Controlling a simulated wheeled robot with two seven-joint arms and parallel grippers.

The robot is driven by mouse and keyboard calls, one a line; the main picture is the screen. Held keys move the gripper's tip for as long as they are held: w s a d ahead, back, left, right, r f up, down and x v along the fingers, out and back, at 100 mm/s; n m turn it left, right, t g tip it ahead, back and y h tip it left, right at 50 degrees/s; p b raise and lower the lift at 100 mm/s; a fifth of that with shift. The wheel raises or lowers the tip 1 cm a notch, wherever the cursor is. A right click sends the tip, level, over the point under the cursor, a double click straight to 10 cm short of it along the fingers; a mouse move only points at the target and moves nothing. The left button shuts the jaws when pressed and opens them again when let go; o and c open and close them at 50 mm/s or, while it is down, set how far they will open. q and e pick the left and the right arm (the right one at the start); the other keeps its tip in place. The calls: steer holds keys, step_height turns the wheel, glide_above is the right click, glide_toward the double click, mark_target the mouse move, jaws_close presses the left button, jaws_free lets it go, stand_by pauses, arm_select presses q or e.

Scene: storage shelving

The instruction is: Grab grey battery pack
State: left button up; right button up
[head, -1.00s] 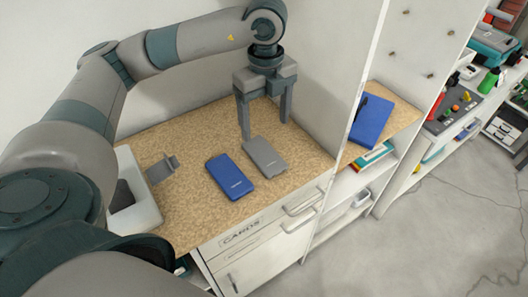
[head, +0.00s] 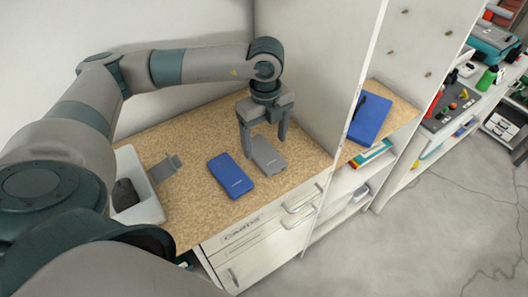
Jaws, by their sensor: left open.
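The grey battery pack (head: 268,156) lies flat on the speckled tan worktop (head: 205,215), to the right of a similar blue pack (head: 231,177). My left gripper (head: 265,147) points down over the far end of the grey pack. Its two fingers are spread, one toward each side of the pack. I cannot tell whether the fingers touch it. My right gripper is not in view.
A white bin (head: 143,199) holding a dark object (head: 125,194) stands at the worktop's left, beside a small grey item (head: 165,168). A white partition (head: 310,60) rises on the right. A blue binder (head: 370,120) lies beyond it.

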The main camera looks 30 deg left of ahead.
mark_target(265, 154)
arm_select(q)
step_height(265, 154, down, 3)
steer(key=shift+a+r+p, duration=0.1)
steer(key=shift+p, duration=0.65)
steer(key=shift+w+f, duration=0.1)
steer(key=shift+f, duration=0.5)
steer(key=c, duration=1.3)
